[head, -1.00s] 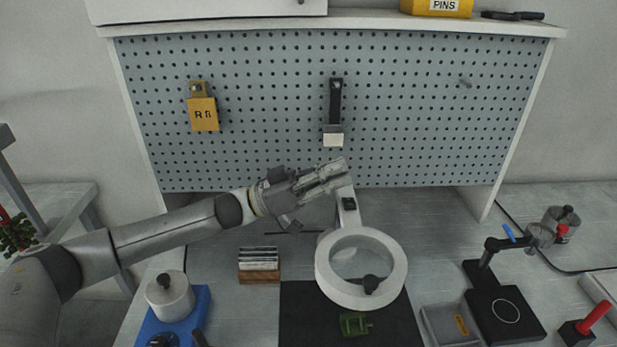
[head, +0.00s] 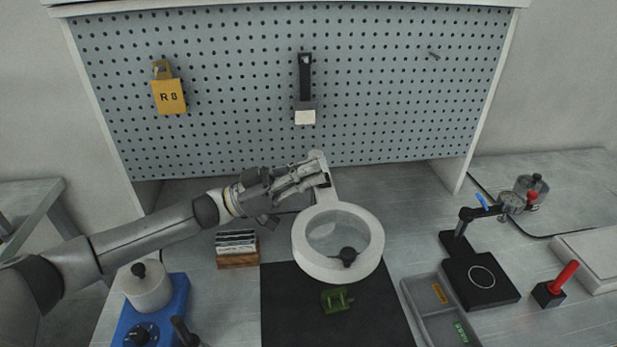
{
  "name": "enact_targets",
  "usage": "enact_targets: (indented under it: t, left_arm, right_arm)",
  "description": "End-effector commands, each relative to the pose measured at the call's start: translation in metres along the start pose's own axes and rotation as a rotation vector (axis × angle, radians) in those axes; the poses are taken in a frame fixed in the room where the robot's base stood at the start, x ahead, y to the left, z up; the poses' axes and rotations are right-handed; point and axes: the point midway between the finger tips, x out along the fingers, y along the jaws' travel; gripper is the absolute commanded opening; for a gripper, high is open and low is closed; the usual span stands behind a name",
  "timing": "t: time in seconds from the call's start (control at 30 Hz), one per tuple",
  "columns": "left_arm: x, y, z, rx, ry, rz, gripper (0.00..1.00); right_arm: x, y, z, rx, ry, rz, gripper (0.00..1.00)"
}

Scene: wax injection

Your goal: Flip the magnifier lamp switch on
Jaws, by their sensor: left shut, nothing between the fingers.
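The magnifier lamp (head: 374,240) has a white ring head around a clear lens, and its white arm runs up and back behind the ring. A dark patch (head: 325,180) shows on that arm beside my fingertips, where the switch appears to be; its position cannot be read. My left gripper (head: 318,178) is shut and empty. Its fingertips are at the lamp arm just above the ring, and I cannot tell whether they touch it. The fingers hide part of the lamp arm. My right gripper is not in view.
A green clamp-like part (head: 337,300) sits on a black mat (head: 285,310) below the lamp. A card rack (head: 238,260), blue-based pot unit (head: 180,292), grey tray (head: 408,290) and black gauge stand (head: 497,290) surround it. The pegboard (head: 230,110) stands behind.

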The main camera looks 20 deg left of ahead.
Motion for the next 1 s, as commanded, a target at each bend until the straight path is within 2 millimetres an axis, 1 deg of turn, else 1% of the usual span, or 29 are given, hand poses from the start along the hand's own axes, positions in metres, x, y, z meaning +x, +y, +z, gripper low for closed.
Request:
enact_targets:
  t: [0.03, 0.07, 0.1, 0.13, 0.43, 0.57, 0.8, 0.83, 0.87, 0.9, 1.0]
  left_arm:
    - [-0.004, 0.001, 0.012, 0.050, -0.005, 0.015, 0.00]
    - [-0.002, 0.003, 0.006, 0.059, -0.005, 0.017, 0.00]
    - [-0.004, 0.004, 0.011, 0.097, -0.006, 0.031, 0.00]
    - [-0.004, 0.004, 0.011, 0.116, -0.007, 0.038, 0.00]
    - [-0.002, 0.005, 0.008, 0.104, -0.014, 0.034, 0.00]
    - [0.004, 0.006, -0.003, 0.105, -0.012, 0.034, 0.00]
    - [0.021, 0.009, -0.037, 0.114, -0.001, 0.036, 0.00]
    - [0.019, 0.009, -0.037, 0.114, -0.002, 0.035, 0.00]
    - [0.004, 0.006, -0.027, 0.114, -0.006, 0.030, 0.00]
    - [-0.008, 0.006, -0.026, 0.115, -0.006, 0.030, 0.00]
    - [-0.031, 0.005, -0.028, 0.115, -0.003, 0.030, 0.00]
  right_arm:
    - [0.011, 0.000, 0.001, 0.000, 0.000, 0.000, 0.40]
    - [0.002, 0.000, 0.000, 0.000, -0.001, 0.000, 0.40]
    - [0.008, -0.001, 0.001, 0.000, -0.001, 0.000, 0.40]
    - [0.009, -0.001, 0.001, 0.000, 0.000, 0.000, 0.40]
    - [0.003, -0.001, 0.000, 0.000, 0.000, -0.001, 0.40]
    - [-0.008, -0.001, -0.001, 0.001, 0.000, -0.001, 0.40]
    - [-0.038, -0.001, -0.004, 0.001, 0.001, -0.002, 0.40]
    - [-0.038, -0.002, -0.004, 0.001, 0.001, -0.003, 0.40]
    - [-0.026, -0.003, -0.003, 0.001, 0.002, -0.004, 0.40]
    - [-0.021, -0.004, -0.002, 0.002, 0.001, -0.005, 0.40]
    - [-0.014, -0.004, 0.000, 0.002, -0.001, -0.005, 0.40]
